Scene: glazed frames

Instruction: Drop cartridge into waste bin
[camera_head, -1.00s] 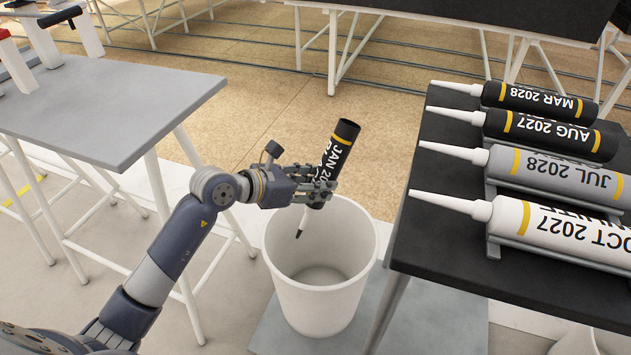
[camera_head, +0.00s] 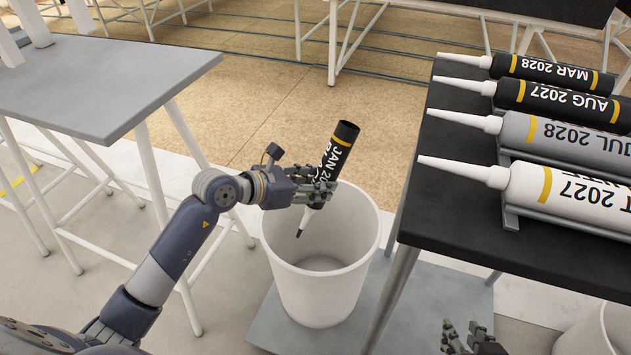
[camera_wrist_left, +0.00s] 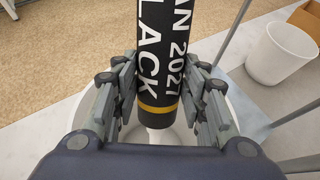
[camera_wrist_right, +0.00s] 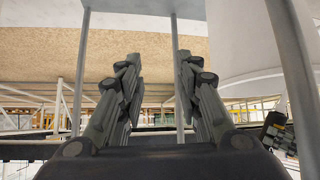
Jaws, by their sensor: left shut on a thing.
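My left gripper (camera_head: 313,187) is shut on a black cartridge (camera_head: 343,140) labelled JAN 202-something with a yellow band. The cartridge is tilted, nozzle down, and its tip is over the mouth of the white waste bin (camera_head: 320,295). In the left wrist view the cartridge (camera_wrist_left: 160,50) sits between both fingers, with the words BLACK and 2027 partly visible, and the bin rim (camera_wrist_left: 240,100) lies behind and below. The bin looks empty inside. My right gripper (camera_head: 470,340) is at the bottom edge; in the right wrist view its fingers (camera_wrist_right: 155,85) are apart with nothing between them.
Several cartridges, one of them grey (camera_head: 560,135), lie on racks on the black table (camera_head: 430,220) right of the bin. A grey table (camera_head: 150,85) stands left. Another white bin (camera_head: 595,335) shows at bottom right. Open floor lies behind the bin.

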